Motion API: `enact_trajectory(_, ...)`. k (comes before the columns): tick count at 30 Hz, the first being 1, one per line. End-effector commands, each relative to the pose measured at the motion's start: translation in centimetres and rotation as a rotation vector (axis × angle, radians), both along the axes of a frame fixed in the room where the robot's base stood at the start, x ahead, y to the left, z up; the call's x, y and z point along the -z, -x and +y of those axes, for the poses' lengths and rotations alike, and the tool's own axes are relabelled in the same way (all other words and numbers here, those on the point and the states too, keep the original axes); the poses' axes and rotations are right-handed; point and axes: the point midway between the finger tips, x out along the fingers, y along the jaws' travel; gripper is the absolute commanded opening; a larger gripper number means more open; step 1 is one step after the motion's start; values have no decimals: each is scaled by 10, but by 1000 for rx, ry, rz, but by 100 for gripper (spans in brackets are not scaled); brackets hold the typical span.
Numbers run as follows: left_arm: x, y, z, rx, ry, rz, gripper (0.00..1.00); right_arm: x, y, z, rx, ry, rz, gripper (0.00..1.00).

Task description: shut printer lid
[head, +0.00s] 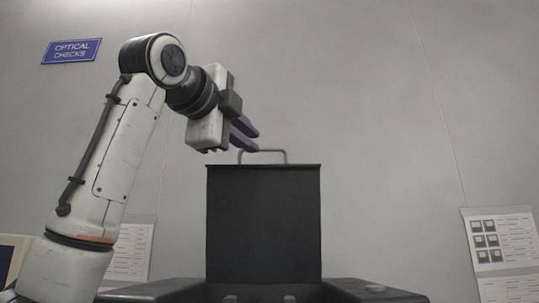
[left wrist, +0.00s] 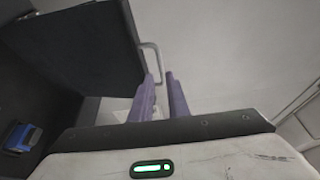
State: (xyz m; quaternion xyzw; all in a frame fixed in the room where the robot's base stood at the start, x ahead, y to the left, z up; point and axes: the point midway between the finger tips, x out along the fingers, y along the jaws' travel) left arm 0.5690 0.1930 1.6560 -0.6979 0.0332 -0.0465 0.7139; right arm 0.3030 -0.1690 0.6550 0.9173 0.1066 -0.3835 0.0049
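The printer lid (head: 263,225) is a dark panel standing upright in the head view, with a thin grey looped handle (head: 270,151) on its top edge. The lid (left wrist: 80,50) and handle (left wrist: 150,45) also show in the left wrist view. The dark printer body (head: 375,292) shows below. My left gripper (head: 256,141) is at the handle's upper left, its purple fingers pointing right and down. In the left wrist view its fingers (left wrist: 162,85) are apart, with the handle by their tips; I cannot tell whether they touch. My right gripper is out of view.
A blue object (left wrist: 18,138) lies in a dark area at the left of the left wrist view. A blue sign (head: 71,50) and paper sheets (head: 503,243) are on the grey wall. The space right of the lid looks clear.

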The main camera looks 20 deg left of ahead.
Motion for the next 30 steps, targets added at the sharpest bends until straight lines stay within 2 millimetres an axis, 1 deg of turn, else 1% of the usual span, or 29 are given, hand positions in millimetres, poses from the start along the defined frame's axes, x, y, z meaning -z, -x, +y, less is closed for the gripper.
enact_trajectory(1, -2, -10, -1, 0, 0, 4, 15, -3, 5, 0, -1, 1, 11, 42)
enact_trajectory(3, -3, -23, -3, 1, 1, 4, 15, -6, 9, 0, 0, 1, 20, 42)
enact_trajectory(9, -3, -60, -7, 0, 1, 4, 15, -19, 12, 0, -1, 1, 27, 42)
enact_trajectory(12, -3, -73, -8, 0, 1, 4, 15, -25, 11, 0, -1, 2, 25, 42)
enact_trajectory(15, -3, -82, -9, 0, 1, 3, 15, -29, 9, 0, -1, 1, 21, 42)
enact_trajectory(19, -2, -86, -10, 1, 0, 0, 15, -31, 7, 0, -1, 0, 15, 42)
enact_trajectory(26, -1, -87, -10, 0, 1, 0, 15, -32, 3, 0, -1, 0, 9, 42)
enact_trajectory(28, -1, -86, -10, 0, 1, 0, 3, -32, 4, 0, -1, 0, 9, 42)
enact_trajectory(29, -1, -86, -10, 0, 1, 0, 0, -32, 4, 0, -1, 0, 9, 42)
enact_trajectory(30, -1, -86, -10, 0, 1, 0, 0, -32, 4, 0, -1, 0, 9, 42)
